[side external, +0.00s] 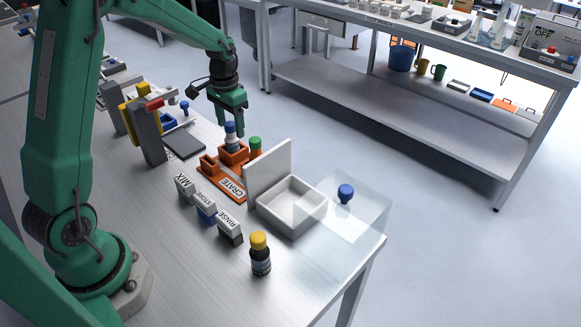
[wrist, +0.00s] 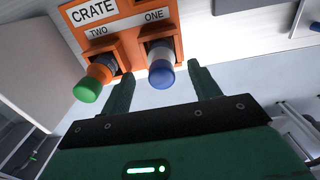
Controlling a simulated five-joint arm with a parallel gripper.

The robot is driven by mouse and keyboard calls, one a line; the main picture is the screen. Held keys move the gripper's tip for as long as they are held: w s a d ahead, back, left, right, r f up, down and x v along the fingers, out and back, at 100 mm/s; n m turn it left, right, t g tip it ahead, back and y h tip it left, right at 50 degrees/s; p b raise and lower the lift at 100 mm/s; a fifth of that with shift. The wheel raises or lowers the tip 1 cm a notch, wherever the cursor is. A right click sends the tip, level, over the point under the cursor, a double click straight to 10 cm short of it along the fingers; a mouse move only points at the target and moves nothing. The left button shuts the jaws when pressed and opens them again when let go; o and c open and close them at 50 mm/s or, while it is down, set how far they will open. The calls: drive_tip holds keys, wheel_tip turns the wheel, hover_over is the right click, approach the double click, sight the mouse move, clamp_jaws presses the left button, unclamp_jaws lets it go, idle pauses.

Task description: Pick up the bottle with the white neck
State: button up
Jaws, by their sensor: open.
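The bottle with the white neck (wrist: 158,52) stands in slot ONE of the orange crate (wrist: 112,22) and has a blue cap. It also shows in the side view (side external: 231,130), upright just below my gripper (side external: 230,122). In the wrist view my gripper (wrist: 160,74) is open, one finger on each side of the blue cap, with gaps between. I cannot tell whether the fingertips are level with the cap. A green-capped bottle (wrist: 88,88) stands beside it in slot TWO, near my left finger, with an orange-looking neck.
A white open bin (side external: 290,222) with a raised panel stands beside the crate. A clear box (side external: 365,225) holds a blue-capped item (side external: 345,193). A yellow-capped bottle (side external: 260,255) stands near the front. Labelled blocks (side external: 207,207) line the table left of the bin.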

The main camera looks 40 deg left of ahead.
sight(231, 137)
drive_tip(key=shift+a+f, duration=0.1)
drive_tip(key=shift+f, duration=2.45)
drive_tip(key=c, duration=1.1)
